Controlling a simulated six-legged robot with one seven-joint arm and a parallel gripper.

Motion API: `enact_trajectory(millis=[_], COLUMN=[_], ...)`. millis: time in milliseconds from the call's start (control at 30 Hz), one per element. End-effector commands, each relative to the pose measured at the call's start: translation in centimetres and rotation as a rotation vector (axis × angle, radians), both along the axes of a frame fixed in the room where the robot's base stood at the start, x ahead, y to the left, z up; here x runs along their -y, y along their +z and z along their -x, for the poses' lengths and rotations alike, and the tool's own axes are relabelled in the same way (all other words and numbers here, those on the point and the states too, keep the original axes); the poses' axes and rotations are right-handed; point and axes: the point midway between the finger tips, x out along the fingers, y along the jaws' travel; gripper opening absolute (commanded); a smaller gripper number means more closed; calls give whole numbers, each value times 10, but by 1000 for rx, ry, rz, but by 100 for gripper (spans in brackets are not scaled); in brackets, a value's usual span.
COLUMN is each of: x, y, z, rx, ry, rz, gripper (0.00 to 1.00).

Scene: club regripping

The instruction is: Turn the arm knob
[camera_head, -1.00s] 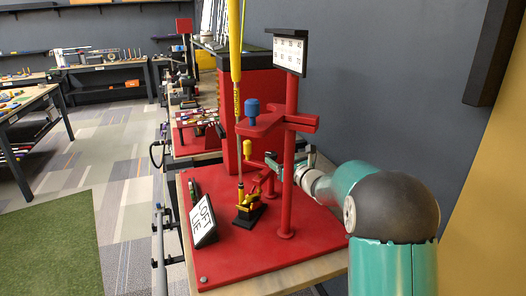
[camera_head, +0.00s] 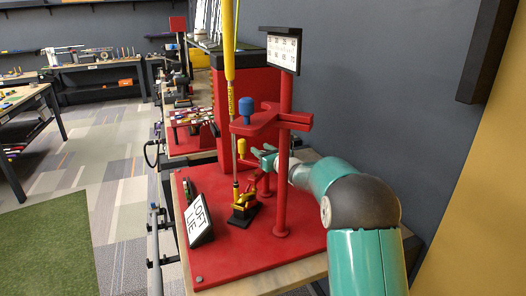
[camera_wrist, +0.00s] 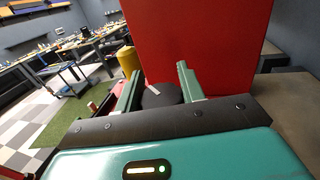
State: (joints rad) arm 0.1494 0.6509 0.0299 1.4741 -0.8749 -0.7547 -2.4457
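A blue knob (camera_head: 246,106) stands on top of the red arm (camera_head: 256,126) that reaches out from the upright red post (camera_head: 283,170). A yellow cylinder (camera_head: 241,146) stands lower, near the golf club's shaft; a yellow cylinder also shows in the wrist view (camera_wrist: 128,60). My gripper (camera_head: 264,155) is below the red arm, by the post, partly hidden behind it. In the wrist view my gripper (camera_wrist: 160,82) is open, with a dark round knob (camera_wrist: 160,97) with a white mark between its fingers. I cannot tell whether the fingers touch it. Which knob is the arm knob is unclear.
A sign (camera_head: 198,220) leans on the red base plate (camera_head: 245,262). A tall red block (camera_wrist: 200,40) stands just ahead. A display board (camera_head: 284,50) tops the post.

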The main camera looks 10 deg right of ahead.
Motion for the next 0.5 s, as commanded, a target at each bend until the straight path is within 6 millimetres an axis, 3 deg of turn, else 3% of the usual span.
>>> enact_trajectory(millis=[33, 100, 500], x=[0, 0, 1], y=[0, 0, 2], z=[0, 0, 0], rx=[0, 0, 8], ry=[0, 0, 61], rz=[0, 0, 0], gripper=[26, 16, 16])
